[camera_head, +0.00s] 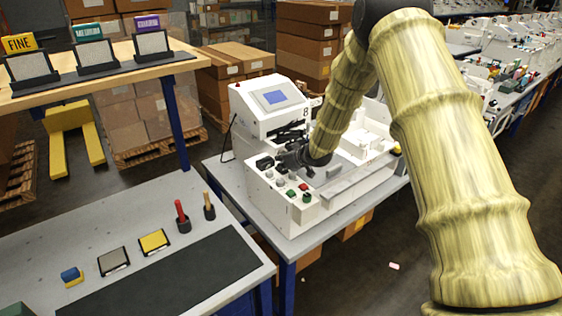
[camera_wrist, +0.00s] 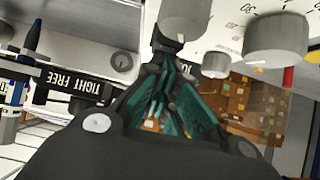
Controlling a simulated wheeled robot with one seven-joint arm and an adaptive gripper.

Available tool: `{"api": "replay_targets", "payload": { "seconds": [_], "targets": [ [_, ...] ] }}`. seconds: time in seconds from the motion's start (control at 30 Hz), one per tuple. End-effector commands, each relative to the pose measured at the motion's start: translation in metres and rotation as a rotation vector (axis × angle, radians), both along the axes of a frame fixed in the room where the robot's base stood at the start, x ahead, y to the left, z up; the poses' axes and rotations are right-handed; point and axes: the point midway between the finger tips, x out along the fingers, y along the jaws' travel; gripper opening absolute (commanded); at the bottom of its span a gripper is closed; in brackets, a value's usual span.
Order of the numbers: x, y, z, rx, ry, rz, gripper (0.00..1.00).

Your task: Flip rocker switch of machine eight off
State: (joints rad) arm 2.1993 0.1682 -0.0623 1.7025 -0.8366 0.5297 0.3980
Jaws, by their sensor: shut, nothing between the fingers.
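Machine eight (camera_head: 262,107), a white pen plotter with a blue screen and an "8" on its side, stands on a grey table. Its front panel carries knobs and red and green buttons, with a black part (camera_head: 264,163) at the left that may be the rocker switch. My gripper (camera_head: 304,166) is low over this panel, shut and empty. In the wrist view my gripper (camera_wrist: 170,68) points at a small black part (camera_wrist: 163,40) beside grey knobs. I cannot tell if they touch, or which way the switch is set.
Grey knobs (camera_wrist: 277,38) crowd close around the fingertips. A "TIGHT FREE" label (camera_wrist: 75,81) and a blue-tipped pen (camera_wrist: 33,38) are at the left of the wrist view. A wooden shelf (camera_head: 100,88) with sign stands and a table with small tools lie left of the machine.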

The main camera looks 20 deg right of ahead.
Motion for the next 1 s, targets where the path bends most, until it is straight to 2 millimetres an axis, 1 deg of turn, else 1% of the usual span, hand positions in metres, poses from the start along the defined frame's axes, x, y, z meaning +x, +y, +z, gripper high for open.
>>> {"api": "replay_targets", "payload": {
  "seconds": [0.03,0.2,0.57,0.67,1.0],
  "targets": [
    [-0.004,-0.002,-0.003,-0.001,0.006,-0.001,0.00],
    [-0.008,-0.003,-0.004,-0.001,0.007,-0.001,0.00],
    [-0.009,-0.003,-0.002,-0.001,0.007,-0.001,0.00],
    [-0.009,-0.003,0.005,-0.001,0.006,-0.001,0.00],
    [-0.011,-0.003,0.043,0.000,0.002,0.002,0.00]
  ]
}}
